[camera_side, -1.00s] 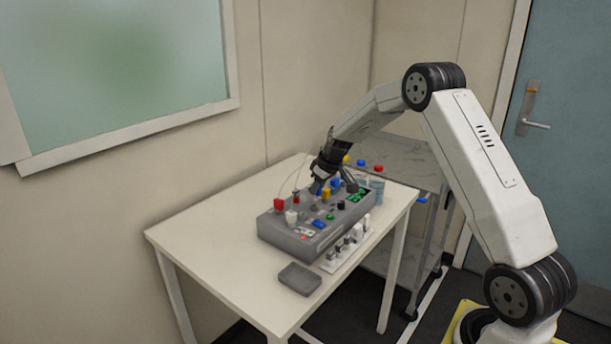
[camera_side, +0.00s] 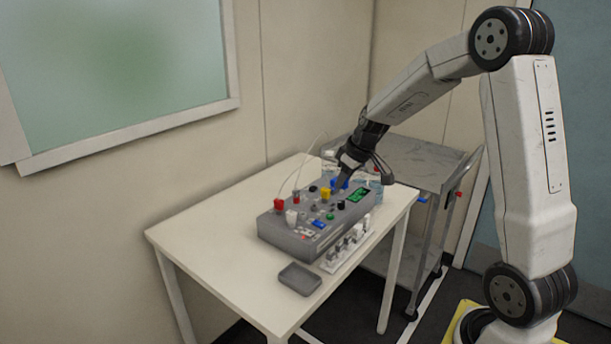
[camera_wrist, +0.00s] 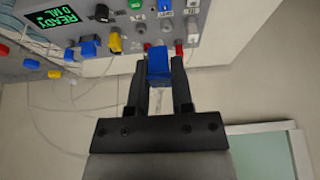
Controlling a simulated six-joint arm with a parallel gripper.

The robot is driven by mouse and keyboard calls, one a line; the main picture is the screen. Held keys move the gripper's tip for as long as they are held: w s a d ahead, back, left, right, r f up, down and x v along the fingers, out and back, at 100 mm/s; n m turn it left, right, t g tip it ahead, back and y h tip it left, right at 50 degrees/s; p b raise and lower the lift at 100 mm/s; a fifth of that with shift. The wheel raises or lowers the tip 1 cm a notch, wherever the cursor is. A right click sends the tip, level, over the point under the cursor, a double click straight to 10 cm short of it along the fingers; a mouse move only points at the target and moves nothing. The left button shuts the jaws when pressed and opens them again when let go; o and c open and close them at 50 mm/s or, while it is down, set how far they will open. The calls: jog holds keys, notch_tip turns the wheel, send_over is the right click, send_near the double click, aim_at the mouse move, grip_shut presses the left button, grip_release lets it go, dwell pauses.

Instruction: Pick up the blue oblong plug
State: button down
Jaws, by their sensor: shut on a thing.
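In the wrist view, my gripper (camera_wrist: 158,85) is shut on a blue oblong plug (camera_wrist: 158,65), which sits between the two dark fingers. The plug is just beside the edge of the grey device box (camera_wrist: 215,20); I cannot tell whether it still touches the box. In the side view, my gripper (camera_side: 345,178) comes down from the right over the back part of the grey box (camera_side: 282,238). Blue shows near the fingertips there, but the fingers partly hide it.
The box carries several coloured knobs and plugs, including a yellow one (camera_side: 326,195) and a red one (camera_side: 279,205), plus a green display (camera_side: 358,195). A small grey tray (camera_side: 299,279) lies in front on the white table (camera_side: 215,265). A cart (camera_side: 425,165) stands behind.

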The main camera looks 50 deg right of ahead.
jog(key=shift+s+a+r, duration=0.2)
jog(key=shift+s, duration=0.25)
jog(key=shift+w, duration=0.1)
dwell(0.4)
jog(key=shift+w+f, duration=0.2)
jog(key=shift+w, duration=0.3)
send_over(304, 218)
notch_tip(304, 218, down, 6)
jog(key=shift+w+d+f, duration=0.1)
jog(key=shift+w+d, duration=0.2)
jog(key=shift+f, duration=0.15)
jog(key=shift+f, duration=2)
jog(key=shift+f, duration=1.1)
dwell(0.6)
